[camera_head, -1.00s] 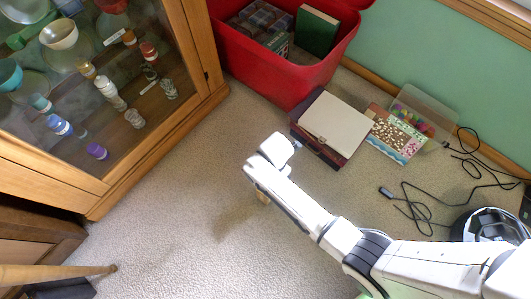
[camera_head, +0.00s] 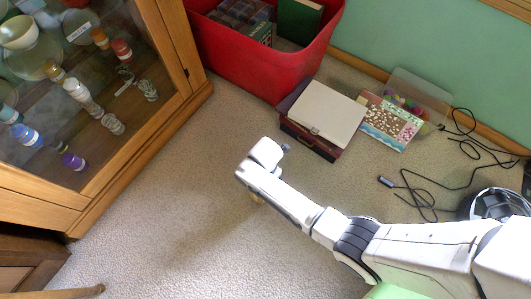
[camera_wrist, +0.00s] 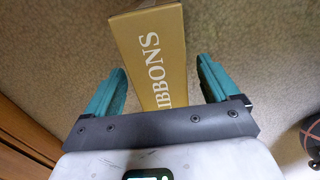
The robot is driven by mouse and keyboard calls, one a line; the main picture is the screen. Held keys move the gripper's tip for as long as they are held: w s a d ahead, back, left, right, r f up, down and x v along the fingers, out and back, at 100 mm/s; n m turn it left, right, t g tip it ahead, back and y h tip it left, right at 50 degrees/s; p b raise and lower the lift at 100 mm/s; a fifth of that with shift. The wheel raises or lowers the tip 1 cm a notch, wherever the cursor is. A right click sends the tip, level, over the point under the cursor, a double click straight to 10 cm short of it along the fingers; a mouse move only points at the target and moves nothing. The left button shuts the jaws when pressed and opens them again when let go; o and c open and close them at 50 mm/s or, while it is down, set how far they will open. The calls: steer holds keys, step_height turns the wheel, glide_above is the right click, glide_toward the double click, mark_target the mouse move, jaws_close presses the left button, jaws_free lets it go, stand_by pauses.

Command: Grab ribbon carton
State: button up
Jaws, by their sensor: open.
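The ribbon carton (camera_wrist: 150,50) is a mustard-yellow box with white lettering, of which "IBBONS" shows in the wrist view. My gripper (camera_wrist: 161,66) is open, with one teal finger on each side of the carton and a gap on both sides. Depth between fingers and carton is hard to tell. In the head view my arm hides most of what is below my wrist; only a small tan patch shows under it.
A glass-fronted wooden cabinet (camera_head: 135,140) stands at left. A red bin (camera_head: 245,72) with books is at the back. A stacked case (camera_head: 322,120), a patterned box (camera_head: 388,122) and a black cable (camera_head: 445,187) lie on the right.

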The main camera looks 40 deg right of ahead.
steer(key=shift+f, duration=0.4)
steer(key=shift+c, duration=0.2)
jaws_close()
stand_by(0.4)
